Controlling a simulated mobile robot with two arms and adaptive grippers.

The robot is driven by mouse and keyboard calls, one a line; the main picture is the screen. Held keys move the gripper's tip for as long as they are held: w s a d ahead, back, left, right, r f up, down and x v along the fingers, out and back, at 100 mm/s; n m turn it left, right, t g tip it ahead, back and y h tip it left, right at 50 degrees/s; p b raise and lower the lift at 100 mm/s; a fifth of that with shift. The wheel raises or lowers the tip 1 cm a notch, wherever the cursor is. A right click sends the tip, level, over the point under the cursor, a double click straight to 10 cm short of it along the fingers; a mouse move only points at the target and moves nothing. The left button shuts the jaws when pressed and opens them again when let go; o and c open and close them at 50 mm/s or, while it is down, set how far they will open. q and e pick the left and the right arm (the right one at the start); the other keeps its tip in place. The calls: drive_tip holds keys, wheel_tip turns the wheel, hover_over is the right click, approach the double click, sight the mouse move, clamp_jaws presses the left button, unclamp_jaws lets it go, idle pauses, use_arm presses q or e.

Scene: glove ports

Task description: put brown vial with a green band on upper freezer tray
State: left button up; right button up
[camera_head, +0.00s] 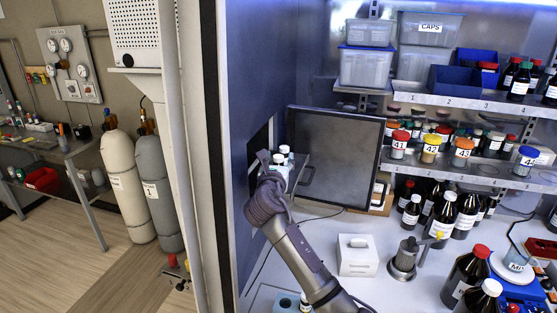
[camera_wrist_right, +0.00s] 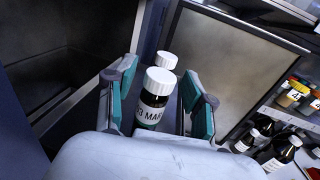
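In the right wrist view, a small brown vial (camera_wrist_right: 152,108) with a white cap stands upright between the fingers of my right gripper (camera_wrist_right: 160,84). Its white label shows print and what looks like a green edge. A second white-capped vial (camera_wrist_right: 166,60) stands just behind it. The fingers are spread, with visible gaps beside the near vial. In the head view, my right gripper (camera_head: 273,178) is at the freezer opening, with two white caps (camera_head: 281,155) showing beyond it. A grey tray (camera_head: 299,163) sticks out there. My left gripper is not in view.
The open freezer door (camera_head: 335,155) stands right of the gripper, and the blue cabinet wall (camera_head: 240,80) is to the left. Shelves (camera_head: 470,105) of bottles are at the right. A white box (camera_head: 357,262) and a metal device (camera_head: 404,262) stand on the bench.

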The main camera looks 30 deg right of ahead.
drive_tip(key=shift+r, duration=0.1)
drive_tip(key=b+v, duration=0.4)
drive_tip(key=v, duration=0.8)
drive_tip(key=shift+b, duration=0.3)
